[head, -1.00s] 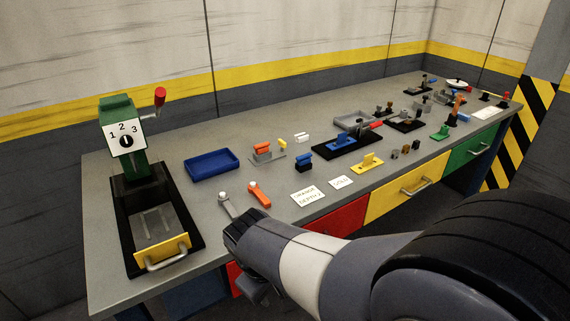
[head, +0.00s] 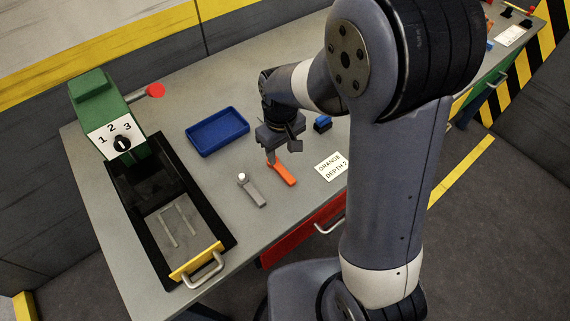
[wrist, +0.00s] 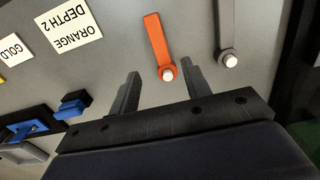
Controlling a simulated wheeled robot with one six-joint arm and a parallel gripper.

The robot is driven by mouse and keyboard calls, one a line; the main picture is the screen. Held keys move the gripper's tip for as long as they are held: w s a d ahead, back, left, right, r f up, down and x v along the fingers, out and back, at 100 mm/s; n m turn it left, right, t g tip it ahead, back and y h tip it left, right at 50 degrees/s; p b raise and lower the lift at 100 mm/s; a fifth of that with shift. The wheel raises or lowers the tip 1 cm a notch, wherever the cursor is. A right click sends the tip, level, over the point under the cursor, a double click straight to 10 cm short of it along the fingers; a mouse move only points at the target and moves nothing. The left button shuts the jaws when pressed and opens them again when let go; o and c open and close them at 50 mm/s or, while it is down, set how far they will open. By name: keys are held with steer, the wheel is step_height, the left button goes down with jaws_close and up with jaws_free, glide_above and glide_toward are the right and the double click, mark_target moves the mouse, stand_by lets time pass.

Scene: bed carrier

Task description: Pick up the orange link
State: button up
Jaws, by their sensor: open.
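The orange link (head: 284,174) is a flat bar lying on the grey bench, angled toward the front edge. In the wrist view the orange link (wrist: 157,42) has a white-topped round end near my fingers and its bar runs away from them. My gripper (head: 271,158) is above the link's far end, pointing down, and partly hides that end in the head view. In the wrist view my gripper (wrist: 163,84) is open and empty, with one finger on either side of the link's round end. Whether the fingers reach the bench height is unclear.
A grey link (head: 251,190) lies just left of the orange one. A blue tray (head: 218,132) is behind it, and a green press with a black bed (head: 123,190) stands at left. An "ORANGE DEPTH 2" card (head: 331,166) and a blue block (head: 322,123) are at right.

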mark_target(282, 170)
steer(key=shift+s+f+p, duration=0.2)
steer(key=shift+f+p, duration=0.45)
steer(key=shift+f, duration=2.85)
steer(key=shift+c, duration=0.4)
jaws_close()
